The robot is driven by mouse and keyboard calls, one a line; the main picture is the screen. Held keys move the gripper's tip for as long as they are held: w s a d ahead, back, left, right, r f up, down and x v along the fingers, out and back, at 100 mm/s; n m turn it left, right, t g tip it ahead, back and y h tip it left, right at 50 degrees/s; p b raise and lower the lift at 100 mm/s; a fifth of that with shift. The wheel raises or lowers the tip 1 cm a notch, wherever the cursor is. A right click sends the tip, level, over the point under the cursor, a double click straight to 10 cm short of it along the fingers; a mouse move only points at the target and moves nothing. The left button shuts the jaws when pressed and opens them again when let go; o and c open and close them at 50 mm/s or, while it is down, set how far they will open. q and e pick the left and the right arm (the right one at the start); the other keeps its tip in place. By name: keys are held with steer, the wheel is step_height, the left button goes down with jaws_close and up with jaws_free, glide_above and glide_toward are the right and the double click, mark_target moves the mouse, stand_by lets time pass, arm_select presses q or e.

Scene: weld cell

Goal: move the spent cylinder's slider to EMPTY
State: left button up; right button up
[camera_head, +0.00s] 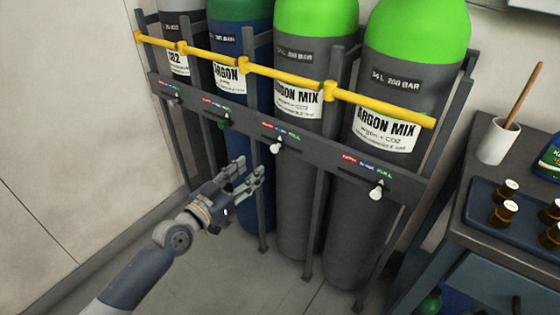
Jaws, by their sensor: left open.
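Four gas cylinders stand in a grey rack: a grey one (180,24) at the far left, a blue argon one (225,38), and two green-topped argon mix ones (299,48) (395,100). The rack's grey rail carries small red, blue and green labels with slider knobs: a dark one (174,98), a dark greenish one (225,124), and two white ones (277,147) (376,191). The label words are too small to read surely, and which cylinder is spent cannot be told. My left gripper (251,168) is open and empty, below the rail, left of the nearer white knob. My right gripper is out of view.
A yellow bar (290,78) runs across the cylinders above the rail. At right, a grey bench (470,237) holds a white cup (498,141) with a stick and a blue tray (478,209) of small brown bottles. The floor (240,280) before the rack is clear.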

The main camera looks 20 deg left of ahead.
mark_target(273, 150)
arm_select(q)
steer(key=x, duration=0.9)
steer(key=shift+w, duration=0.35)
steer(key=shift+w+d, duration=0.25)
steer(key=shift+w, duration=0.2)
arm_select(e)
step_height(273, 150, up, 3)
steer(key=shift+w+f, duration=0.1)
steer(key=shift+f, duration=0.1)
arm_select(q)
jaws_close()
